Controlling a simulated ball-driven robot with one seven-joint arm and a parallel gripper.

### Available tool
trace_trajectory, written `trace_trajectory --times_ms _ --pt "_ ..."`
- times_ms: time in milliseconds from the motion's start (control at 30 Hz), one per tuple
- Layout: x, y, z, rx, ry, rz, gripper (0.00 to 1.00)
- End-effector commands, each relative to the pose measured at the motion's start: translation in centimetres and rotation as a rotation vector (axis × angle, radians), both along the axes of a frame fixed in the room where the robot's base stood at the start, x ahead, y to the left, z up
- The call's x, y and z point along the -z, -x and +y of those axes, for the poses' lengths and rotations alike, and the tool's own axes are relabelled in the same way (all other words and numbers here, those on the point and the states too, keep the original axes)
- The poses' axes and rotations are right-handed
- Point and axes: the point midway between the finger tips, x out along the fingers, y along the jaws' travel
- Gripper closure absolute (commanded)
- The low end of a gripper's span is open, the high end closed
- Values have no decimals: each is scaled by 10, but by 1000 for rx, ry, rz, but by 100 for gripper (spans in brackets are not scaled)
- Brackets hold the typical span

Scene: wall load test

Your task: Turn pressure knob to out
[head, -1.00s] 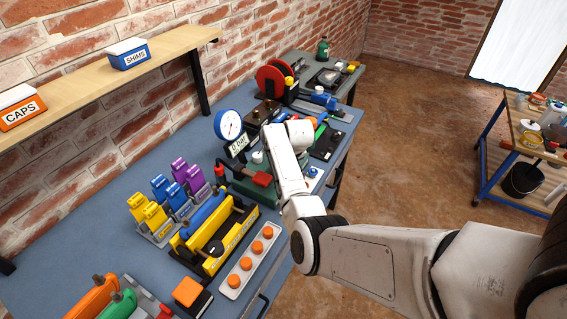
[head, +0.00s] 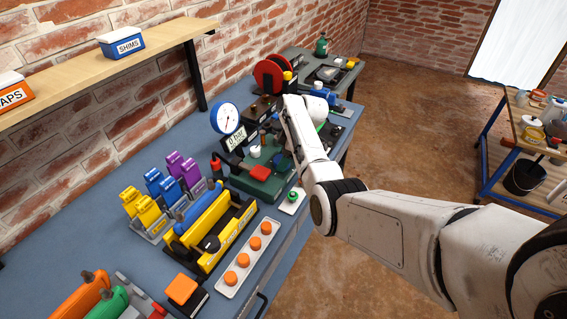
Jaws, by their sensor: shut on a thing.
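A blue-rimmed gauge (head: 225,118) with a white face stands at the back of the bench, above a small "0 bar" sign (head: 235,138). In front of it is a green base (head: 254,187) with a red-ended lever (head: 257,173) and a small pale round cap (head: 255,152). I cannot tell which part is the pressure knob, and no "out" mark can be read. My arm reaches over the bench just right of the green base. My gripper is hidden behind my own arm, so its fingers and anything between them do not show.
Left of the green base stand a yellow tray (head: 222,225), a white strip with orange buttons (head: 229,290) and coloured clamps (head: 150,217). A green button (head: 293,195) sits near the front edge. A red reel (head: 267,76) stands farther back. A shelf (head: 95,85) hangs above left.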

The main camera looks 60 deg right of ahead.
Motion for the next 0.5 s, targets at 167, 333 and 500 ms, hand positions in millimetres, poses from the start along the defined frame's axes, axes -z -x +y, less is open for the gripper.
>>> trace_trajectory --times_ms 167,333,500 --pt "3 -1 -2 -146 3 -3 70" --pt "2 -2 -2 -257 3 -3 70" --pt "1 -2 -2 -333 2 -1 70"
